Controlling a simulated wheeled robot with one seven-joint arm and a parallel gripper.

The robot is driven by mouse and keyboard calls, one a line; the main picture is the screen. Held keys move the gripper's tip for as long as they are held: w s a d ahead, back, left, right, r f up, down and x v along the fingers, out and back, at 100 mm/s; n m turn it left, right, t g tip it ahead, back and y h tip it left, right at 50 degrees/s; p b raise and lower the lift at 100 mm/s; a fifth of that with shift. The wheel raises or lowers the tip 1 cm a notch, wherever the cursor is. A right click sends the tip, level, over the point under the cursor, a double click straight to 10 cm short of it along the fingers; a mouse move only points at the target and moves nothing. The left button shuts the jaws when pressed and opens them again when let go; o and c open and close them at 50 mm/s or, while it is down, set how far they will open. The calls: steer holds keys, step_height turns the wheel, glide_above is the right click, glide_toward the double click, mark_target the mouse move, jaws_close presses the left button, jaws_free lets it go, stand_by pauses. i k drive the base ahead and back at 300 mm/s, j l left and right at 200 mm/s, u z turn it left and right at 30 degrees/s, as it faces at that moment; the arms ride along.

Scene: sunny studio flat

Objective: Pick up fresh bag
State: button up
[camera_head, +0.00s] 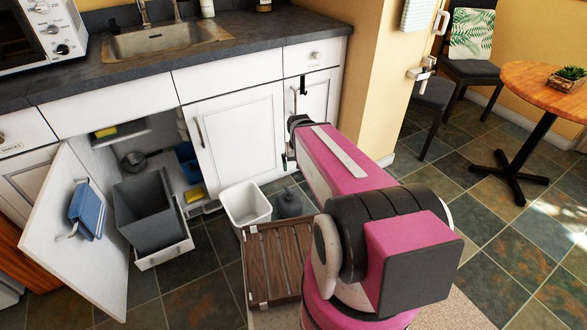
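I cannot pick out a fresh bag for certain. A dark grey lumpy thing (288,204), narrow at its top, stands on the floor right of a small white bin (246,206); it may be a bag, but I cannot tell. A grey bin (146,212) stands on a pulled-out white carrier at the open cupboard, and its inside looks empty. My pink arm reaches away toward the right cupboard front. My gripper (291,157) is mostly hidden behind the arm, with only a small dark part showing, so its fingers and any hold are unclear.
The white cupboard door (84,238) stands open at the left, with a blue cloth (88,211) hung on it. A slatted wooden tray (276,264) is in front of the white bin. A round table (545,88) and chairs stand right. Tiled floor between is clear.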

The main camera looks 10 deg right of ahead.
mark_target(244, 204)
steer(key=l+u, duration=1.2)
steer(key=j, duration=0.1)
